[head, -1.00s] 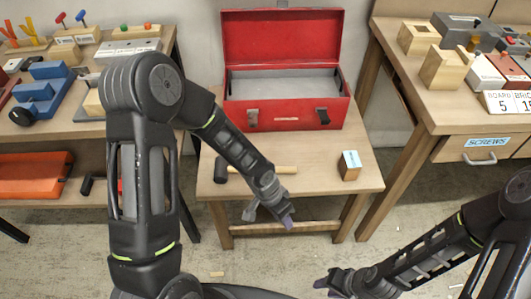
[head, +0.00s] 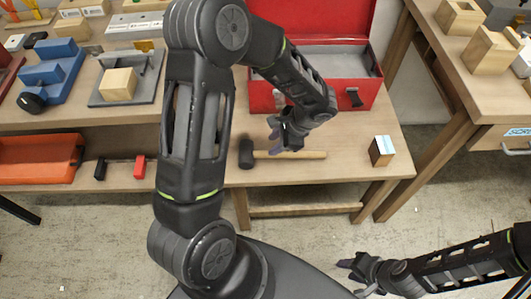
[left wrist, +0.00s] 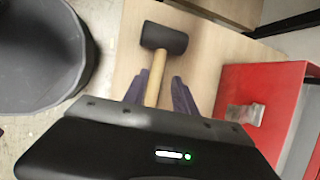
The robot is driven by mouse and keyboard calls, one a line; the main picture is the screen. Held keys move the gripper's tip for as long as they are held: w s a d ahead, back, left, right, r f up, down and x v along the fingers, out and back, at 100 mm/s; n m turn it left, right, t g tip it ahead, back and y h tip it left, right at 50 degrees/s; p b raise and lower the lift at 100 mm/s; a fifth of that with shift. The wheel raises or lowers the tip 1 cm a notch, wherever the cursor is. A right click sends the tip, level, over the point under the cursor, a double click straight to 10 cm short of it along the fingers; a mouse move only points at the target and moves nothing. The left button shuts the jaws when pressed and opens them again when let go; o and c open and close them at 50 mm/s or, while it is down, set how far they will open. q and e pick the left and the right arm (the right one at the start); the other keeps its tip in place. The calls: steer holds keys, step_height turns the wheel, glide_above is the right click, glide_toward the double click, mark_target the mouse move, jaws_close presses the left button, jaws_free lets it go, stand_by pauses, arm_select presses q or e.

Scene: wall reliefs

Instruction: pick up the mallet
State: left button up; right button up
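The mallet has a black head (head: 246,153) and a pale wooden handle (head: 305,155). It lies on the small middle table (head: 340,172), in front of the red toolbox. My left gripper (head: 274,137) is at the handle near the head. In the left wrist view, the mallet head (left wrist: 165,38) is beyond the fingertips. The handle runs back between the two purple fingers of my left gripper (left wrist: 158,88), which are open with a gap on each side. My right gripper (head: 352,277) is low at the right, away from the tables, with its fingers apart and empty.
The red toolbox (head: 350,68) stands open behind the mallet, partly hidden by my left arm. A left bench holds a blue vise (head: 50,75) and a wooden block (head: 118,84). Another bench (head: 440,85) stands at right.

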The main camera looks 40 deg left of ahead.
mark_target(264, 153)
arm_select(q)
steer(key=shift+x, duration=1.15)
steer(key=shift+s+x, duration=0.1)
steer(key=shift+x, duration=1.25)
steer(key=shift+s+x, duration=0.15)
steer(key=shift+x, duration=1.2)
steer(key=shift+r, duration=0.1)
jaws_close()
